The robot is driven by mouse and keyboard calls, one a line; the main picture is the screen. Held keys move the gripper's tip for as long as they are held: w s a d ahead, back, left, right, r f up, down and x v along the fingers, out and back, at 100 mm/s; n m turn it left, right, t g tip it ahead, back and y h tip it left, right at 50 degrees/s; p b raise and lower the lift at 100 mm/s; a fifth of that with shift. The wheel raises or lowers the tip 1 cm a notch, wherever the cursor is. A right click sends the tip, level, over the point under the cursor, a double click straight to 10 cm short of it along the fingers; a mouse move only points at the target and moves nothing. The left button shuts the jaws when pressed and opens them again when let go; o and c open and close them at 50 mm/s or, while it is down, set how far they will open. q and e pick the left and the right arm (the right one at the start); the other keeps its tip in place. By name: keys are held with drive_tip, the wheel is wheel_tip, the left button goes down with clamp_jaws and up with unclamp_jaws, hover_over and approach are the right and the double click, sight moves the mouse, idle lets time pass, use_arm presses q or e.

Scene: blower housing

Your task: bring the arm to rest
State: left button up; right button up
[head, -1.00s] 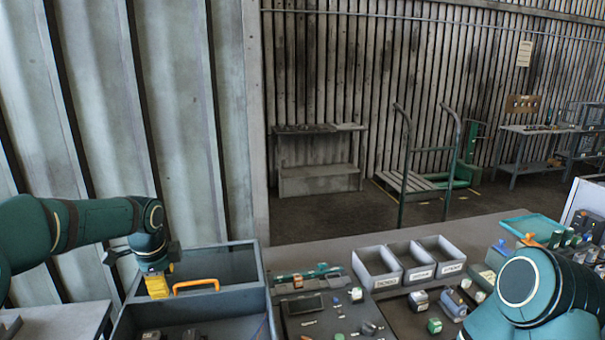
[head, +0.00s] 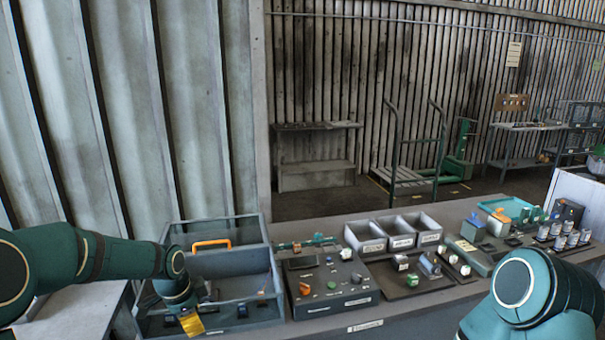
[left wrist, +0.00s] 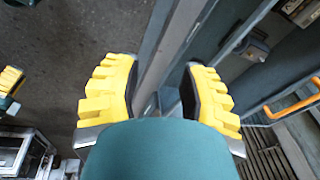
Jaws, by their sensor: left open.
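My left arm comes in from the left in the head view. Its gripper (head: 190,322) has yellow fingers and hangs at the front wall of the grey bin (head: 262,262). In the left wrist view the yellow fingers (left wrist: 162,95) are spread apart with nothing between them but the view of a grey bin edge beyond. Whether the fingers touch the bin wall cannot be told. My right arm shows at the lower right of the head view, and its gripper is out of the picture.
The bin has an orange handle (head: 211,243) and small dark parts inside. To its right are a dark board (head: 345,300) with small parts, three open grey trays (head: 374,245) and more parts on the bench. A cart (head: 410,175) stands behind on the floor.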

use_arm(q)
drive_tip(key=s+d+f+n+h+b, duration=0.1)
drive_tip(key=s+d+f+n, duration=0.2)
drive_tip(key=d+f, duration=0.35)
drive_tip(key=s+d+f+n+h+b, duration=0.1)
drive_tip(key=s+d+f+n+b, duration=0.2)
drive_tip(key=f, duration=0.6)
drive_tip(key=s+d+f+n+b, duration=0.1)
drive_tip(key=s+d+f+n, duration=0.2)
drive_tip(key=s+f, duration=0.3)
drive_tip(key=s+d+f+n, duration=0.3)
drive_tip(key=s+f+n, duration=0.2)
drive_tip(key=s, duration=0.5)
drive_tip(key=shift+s+f+n+h+b, duration=0.3)
drive_tip(key=shift+f+n+b, duration=0.05)
drive_tip(key=shift+n+b, duration=0.05)
use_arm(e)
wheel_tip(320, 180, down, 7)
drive_tip(key=shift+a, duration=0.2)
